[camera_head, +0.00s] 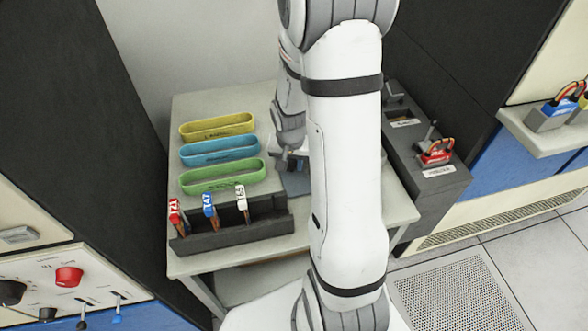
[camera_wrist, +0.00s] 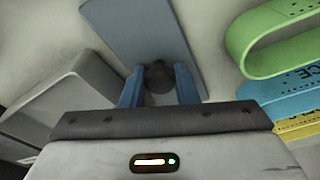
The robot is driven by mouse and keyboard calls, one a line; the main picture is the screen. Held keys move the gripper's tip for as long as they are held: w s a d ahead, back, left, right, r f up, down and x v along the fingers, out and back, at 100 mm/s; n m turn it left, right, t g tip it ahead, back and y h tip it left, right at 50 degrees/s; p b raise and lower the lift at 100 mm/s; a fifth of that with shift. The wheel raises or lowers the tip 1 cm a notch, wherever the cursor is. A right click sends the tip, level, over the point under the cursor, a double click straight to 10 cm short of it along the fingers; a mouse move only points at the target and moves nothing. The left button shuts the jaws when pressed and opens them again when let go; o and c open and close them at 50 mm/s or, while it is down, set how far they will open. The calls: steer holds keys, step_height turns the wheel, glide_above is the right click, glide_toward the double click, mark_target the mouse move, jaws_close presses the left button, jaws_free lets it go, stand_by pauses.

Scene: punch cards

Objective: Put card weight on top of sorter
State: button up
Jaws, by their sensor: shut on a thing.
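My gripper (camera_head: 291,160) is low over the pale table (camera_head: 390,212), partly behind my own arm in the head view. In the wrist view its blue fingers (camera_wrist: 159,88) are shut on the dark round knob of the card weight (camera_wrist: 140,28), a flat blue-grey plate. Part of the weight also shows in the head view (camera_head: 296,184) below the gripper. I cannot tell whether it touches the table. No label clearly marks the sorter; a dark grey slotted unit (camera_head: 452,185) stands right of the table, and a cream and blue cabinet (camera_head: 520,165) is beyond it.
Yellow (camera_head: 217,125), blue (camera_head: 220,149) and green (camera_head: 222,176) trays lie left of my gripper. A dark rack (camera_head: 232,235) with tagged handles stands at the table's front. A grey box (camera_wrist: 65,100) is close to the gripper in the wrist view.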

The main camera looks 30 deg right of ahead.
jaws_close()
